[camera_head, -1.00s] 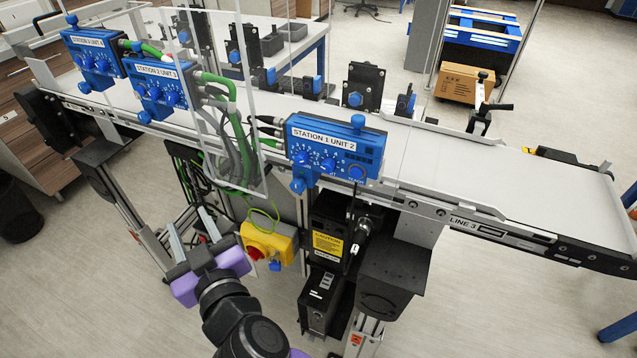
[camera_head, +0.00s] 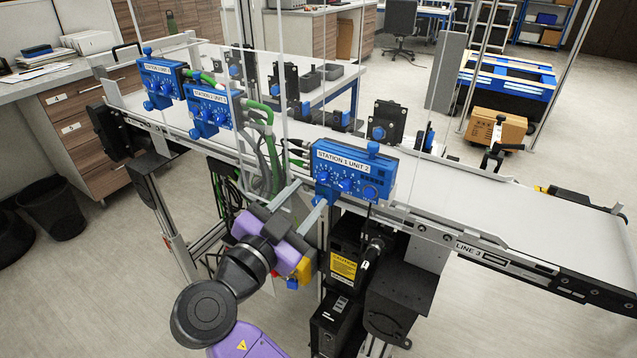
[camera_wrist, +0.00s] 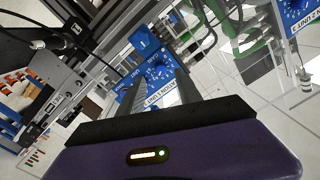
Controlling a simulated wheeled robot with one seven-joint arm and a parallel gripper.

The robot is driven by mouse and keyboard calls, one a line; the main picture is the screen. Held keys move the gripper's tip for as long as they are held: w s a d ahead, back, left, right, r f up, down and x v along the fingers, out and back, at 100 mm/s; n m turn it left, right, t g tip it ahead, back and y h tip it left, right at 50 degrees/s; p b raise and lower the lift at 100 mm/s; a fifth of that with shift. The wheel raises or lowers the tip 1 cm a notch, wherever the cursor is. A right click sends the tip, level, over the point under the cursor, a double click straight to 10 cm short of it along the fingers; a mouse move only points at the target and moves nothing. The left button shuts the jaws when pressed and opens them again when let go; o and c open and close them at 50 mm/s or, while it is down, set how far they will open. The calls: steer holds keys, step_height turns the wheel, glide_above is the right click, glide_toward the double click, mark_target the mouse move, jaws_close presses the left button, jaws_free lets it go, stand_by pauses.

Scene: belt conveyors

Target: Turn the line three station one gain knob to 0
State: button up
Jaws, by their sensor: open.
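The blue control box labelled STATION 1 UNIT 2 (camera_head: 382,177) is mounted on the front side of the LINE 3 conveyor (camera_head: 510,205). Its front carries several blue knobs, including a left one (camera_head: 322,178), a middle one (camera_head: 345,185) and a right one (camera_head: 370,192). I see no clear contact.
Clear panels and green cables (camera_head: 268,140) are just left of the gripper. A yellow-labelled black unit (camera_head: 343,265) hangs below the box.

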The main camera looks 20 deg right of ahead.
mark_target(321, 181)
steer(key=shift+p+x, duration=0.5)
steer(key=shift+x, duration=2)
jaws_close()
